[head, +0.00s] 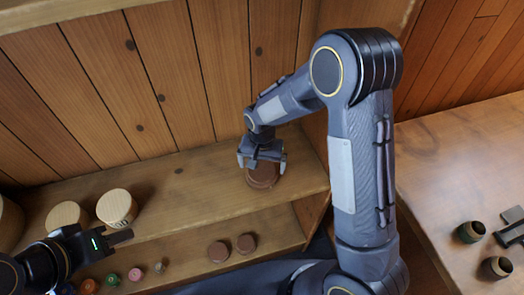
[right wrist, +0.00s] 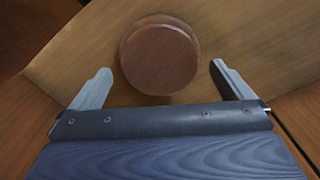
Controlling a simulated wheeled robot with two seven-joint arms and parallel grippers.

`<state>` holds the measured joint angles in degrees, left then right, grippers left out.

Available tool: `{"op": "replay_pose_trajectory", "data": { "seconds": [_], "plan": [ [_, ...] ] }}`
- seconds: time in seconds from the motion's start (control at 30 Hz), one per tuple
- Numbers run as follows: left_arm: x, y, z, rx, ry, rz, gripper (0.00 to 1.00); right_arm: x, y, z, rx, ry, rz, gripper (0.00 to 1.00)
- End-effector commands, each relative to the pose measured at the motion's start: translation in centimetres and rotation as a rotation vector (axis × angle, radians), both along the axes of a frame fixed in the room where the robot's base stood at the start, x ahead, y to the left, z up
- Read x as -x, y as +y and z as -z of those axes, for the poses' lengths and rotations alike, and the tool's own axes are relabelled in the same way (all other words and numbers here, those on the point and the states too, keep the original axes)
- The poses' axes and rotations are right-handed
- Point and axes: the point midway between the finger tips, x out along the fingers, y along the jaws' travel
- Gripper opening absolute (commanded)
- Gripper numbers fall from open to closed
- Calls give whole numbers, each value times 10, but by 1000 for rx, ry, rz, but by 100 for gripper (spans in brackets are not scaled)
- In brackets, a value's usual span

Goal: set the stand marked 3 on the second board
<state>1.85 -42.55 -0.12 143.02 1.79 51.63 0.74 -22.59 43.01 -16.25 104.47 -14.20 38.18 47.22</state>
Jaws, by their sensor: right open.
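A reddish-brown turned stand (head: 262,178) is on the upper board (head: 200,190) of the shelf, near its right end. My right gripper (head: 262,163) is right over it. In the right wrist view its round top (right wrist: 160,57) lies between the spread fingers of the right gripper (right wrist: 160,72), with gaps on both sides. No number shows on this stand. A pale wooden cylinder (head: 117,207) further left has dark marks on its side, too small to read. My left gripper (head: 124,238) is at lower left, in front of the pale cylinders; its fingers are not clear.
Another pale cylinder (head: 67,216) stands left of the marked one. The lower board (head: 185,252) holds two brown discs (head: 232,247) and several small coloured pieces. A side table (head: 450,170) at right bears dark cups (head: 471,232). The upper board's middle is clear.

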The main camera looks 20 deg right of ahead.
Motion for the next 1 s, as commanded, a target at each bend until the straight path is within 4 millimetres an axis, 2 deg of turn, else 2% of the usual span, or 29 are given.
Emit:
{"op": "replay_pose_trajectory", "data": {
  "seconds": [0.1,0.3,0.5,0.73,0.87,1.0],
  "plan": [
    [0,0,5,0,0,0,36,-1,1,-28,-2,-7,0,100],
    [0,0,9,0,0,0,36,-1,0,-67,-2,-4,0,100],
    [0,0,10,0,0,0,36,-1,0,-88,-1,-3,0,100],
    [0,0,10,0,0,0,36,3,-4,-97,-16,-4,-1,100],
    [0,0,10,0,0,0,36,23,-23,-121,-95,-36,-13,100],
    [0,0,10,0,0,0,36,68,-51,-158,-216,-124,-62,100]
  ]
}}
